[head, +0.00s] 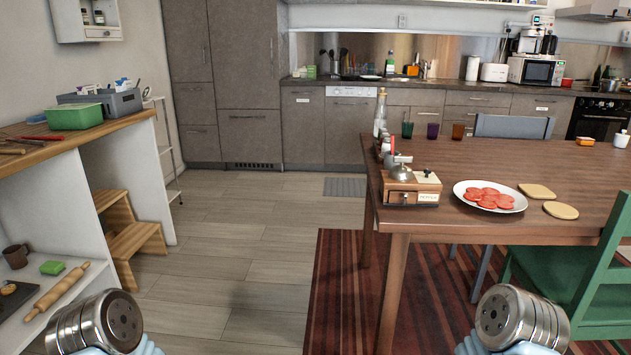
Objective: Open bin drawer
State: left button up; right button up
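The grey kitchen cabinets (460,105) run along the back wall under a dark counter, with several drawer and door fronts, all looking shut. One front (303,125) left of the white appliance panel bears a small white label; another label is on a drawer front (538,105) further right. The labels are too small to read, so I cannot tell which front is the bin drawer. The table hides the lower fronts on the right. My two arms show only as rounded metal parts at the bottom edge, far from the cabinets. Neither gripper is visible.
A wooden table (460,221) on a striped rug (335,285) fills the right, with a green chair (595,290) beside it. A shelf unit (120,165) and wooden step stool (135,240) stand left. Bare floor (245,220) between them leads to the cabinets and grey mat (345,187).

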aim_at(421, 116)
jog(key=i+j+u, duration=0.45)
jog(key=i+u, duration=0.15)
jog(key=i+j+u, duration=0.1)
jog(key=i+u, duration=0.2)
jog(key=i, duration=0.15)
jog(key=i+z, duration=0.3)
jog(key=i, duration=0.3)
jog(key=i+j+z, duration=0.15)
jog(key=i+z, duration=0.2)
jog(key=i, duration=0.25)
jog(key=i+l+z, duration=0.25)
jog(key=i, duration=0.95)
jog(key=i+j+z, duration=0.25)
jog(key=i, duration=0.95)
jog(key=i+l+z, duration=0.15)
jog(key=i+z, duration=0.3)
jog(key=i, duration=0.2)
jog(key=i+z, duration=0.4)
jog(key=i, duration=0.25)
jog(key=i+j+z, duration=0.45)
jog(key=i, duration=0.2)
jog(key=i+l, duration=0.15)
jog(key=i, duration=0.3)
jog(key=i+l, duration=0.2)
jog(key=i, duration=0.2)
jog(key=z, duration=0.05)
